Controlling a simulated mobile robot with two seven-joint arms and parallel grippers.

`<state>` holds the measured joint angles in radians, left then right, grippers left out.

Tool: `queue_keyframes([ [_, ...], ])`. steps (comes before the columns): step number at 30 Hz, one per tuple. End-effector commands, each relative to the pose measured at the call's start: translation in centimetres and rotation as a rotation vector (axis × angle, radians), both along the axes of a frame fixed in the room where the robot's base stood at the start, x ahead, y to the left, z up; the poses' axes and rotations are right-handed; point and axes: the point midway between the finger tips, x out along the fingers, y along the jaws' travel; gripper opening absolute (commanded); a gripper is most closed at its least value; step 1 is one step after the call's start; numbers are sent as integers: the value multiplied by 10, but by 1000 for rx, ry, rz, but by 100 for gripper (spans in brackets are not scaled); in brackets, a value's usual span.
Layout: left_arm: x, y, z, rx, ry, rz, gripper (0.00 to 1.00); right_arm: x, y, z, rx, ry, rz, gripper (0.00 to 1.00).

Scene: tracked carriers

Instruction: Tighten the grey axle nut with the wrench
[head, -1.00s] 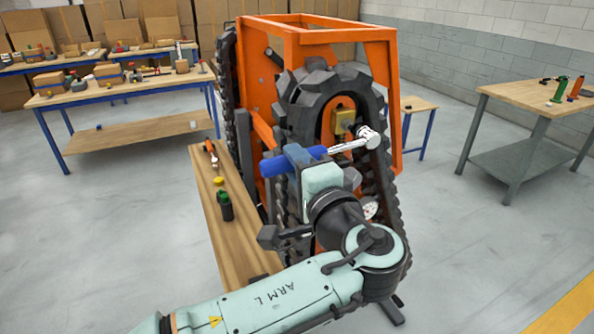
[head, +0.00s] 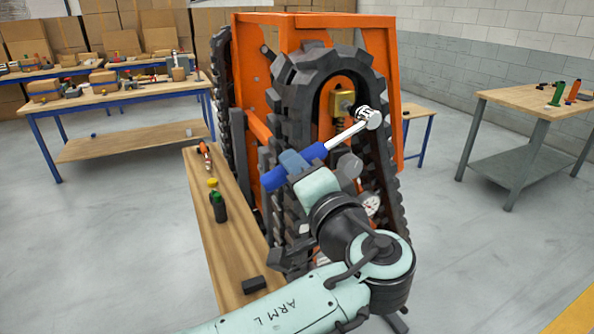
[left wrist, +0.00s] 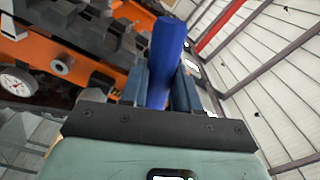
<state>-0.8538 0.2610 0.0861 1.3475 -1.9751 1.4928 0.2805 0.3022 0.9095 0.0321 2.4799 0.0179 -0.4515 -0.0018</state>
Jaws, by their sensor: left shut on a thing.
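My left gripper (head: 295,163) is shut on the blue handle of the wrench (head: 312,153). In the left wrist view the wrench's blue handle (left wrist: 166,50) stands between the two fingers (left wrist: 162,92). The wrench's shiny head points up and to the right, in front of the tracked orange carrier (head: 262,90). The head overlaps the inner side of the black track. I cannot make out the grey axle nut separately; the wrench head may cover it, and whether they touch is unclear. My right gripper is not in view.
A wooden bench (head: 228,255) beside the carrier holds a dark green bottle (head: 218,207), an orange-handled tool (head: 204,152) and a black block (head: 254,285). A dial gauge (head: 372,204) sits low on the carrier. A side table (head: 520,98) stands right, with clear floor between.

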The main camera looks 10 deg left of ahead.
Motion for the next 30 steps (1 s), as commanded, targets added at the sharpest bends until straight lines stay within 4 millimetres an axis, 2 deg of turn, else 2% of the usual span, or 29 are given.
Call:
queue_keyframes([
  [30,6,6,1,0,-1,0,0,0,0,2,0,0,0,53],
])
